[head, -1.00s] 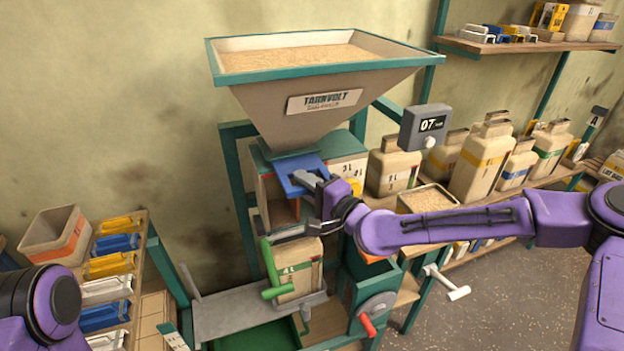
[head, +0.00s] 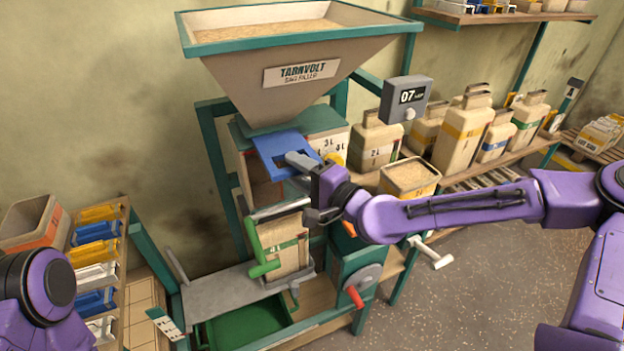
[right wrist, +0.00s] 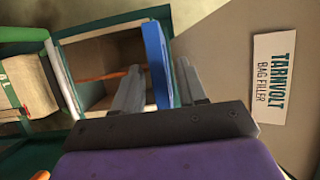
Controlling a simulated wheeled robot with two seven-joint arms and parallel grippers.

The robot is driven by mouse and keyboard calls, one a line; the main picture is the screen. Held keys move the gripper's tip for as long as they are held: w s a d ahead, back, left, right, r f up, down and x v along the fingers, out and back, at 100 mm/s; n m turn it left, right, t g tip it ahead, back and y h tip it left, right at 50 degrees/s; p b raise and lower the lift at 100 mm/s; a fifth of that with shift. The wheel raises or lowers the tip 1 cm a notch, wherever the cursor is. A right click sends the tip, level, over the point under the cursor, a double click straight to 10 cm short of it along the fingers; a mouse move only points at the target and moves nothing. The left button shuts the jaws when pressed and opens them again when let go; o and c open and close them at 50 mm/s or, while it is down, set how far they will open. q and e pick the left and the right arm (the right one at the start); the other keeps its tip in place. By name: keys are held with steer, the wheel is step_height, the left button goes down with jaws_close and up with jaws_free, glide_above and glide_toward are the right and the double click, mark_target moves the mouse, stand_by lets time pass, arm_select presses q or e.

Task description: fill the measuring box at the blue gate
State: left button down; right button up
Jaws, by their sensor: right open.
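The blue gate (head: 268,148) is a flat plate under the hopper's spout, sticking out toward me. My right gripper (head: 300,160) is open at the gate's near end. In the right wrist view the gate (right wrist: 156,60) stands edge-on between the two spread fingers, with a gap beside each. The measuring box appears to be the wooden box (head: 262,192) under the gate, partly hidden by my gripper. The right wrist view shows an open wooden cavity with an orange rod there; no grain is visible in it. My left gripper is out of the picture.
The hopper (head: 290,80) holds grain. A bag marked 4L (head: 290,250) stands below behind a green handle (head: 262,268). A red-handled crank (head: 355,295), a display reading 07 (head: 408,97) and a grain-filled tub (head: 410,182) are nearby. Jugs line the right shelf.

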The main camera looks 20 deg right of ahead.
steer(key=p+v, duration=0.7)
steer(key=v, duration=0.1)
steer(key=shift+s, duration=0.15)
stand_by(0.5)
